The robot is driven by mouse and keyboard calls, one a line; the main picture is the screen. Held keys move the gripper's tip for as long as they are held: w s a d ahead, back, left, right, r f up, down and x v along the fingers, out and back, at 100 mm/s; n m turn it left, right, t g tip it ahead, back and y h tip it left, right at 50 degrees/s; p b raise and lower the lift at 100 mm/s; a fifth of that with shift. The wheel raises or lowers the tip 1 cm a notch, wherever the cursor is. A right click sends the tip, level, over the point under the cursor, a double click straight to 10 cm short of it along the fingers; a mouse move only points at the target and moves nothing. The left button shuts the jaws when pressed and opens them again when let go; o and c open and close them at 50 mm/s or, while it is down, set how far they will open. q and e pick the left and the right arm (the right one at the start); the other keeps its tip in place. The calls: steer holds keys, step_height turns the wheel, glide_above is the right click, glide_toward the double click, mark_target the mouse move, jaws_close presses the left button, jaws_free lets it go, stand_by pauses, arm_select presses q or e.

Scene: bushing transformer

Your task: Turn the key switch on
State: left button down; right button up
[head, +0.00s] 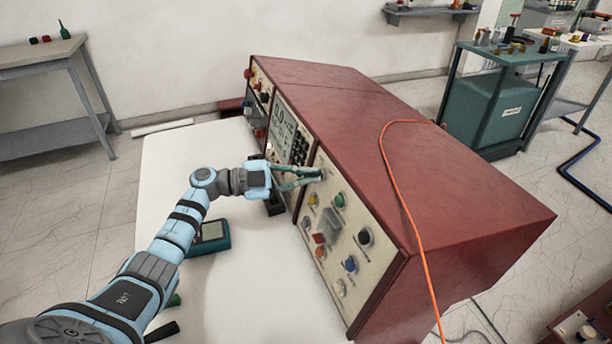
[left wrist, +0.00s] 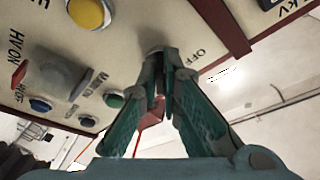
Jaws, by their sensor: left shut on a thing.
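The key switch (left wrist: 155,51) is on the cream control panel (head: 345,262) of the red cabinet, beside a printed "OFF" label in the left wrist view. My left gripper (head: 318,174) reaches in from the left to the top of this panel. In the left wrist view my left gripper (left wrist: 161,66) is shut on the key, with both teal fingers closing around it. The fingers hide most of the key, so I cannot tell its exact angle. My right gripper is not in view.
The red cabinet (head: 440,150) stands on a white table (head: 260,290). An orange cable (head: 397,190) lies over its top. A teal handheld device (head: 210,236) lies beneath my left arm.

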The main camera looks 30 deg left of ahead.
arm_select(q)
steer(key=c, duration=1.8)
jaws_free()
steer(key=v, duration=1.2)
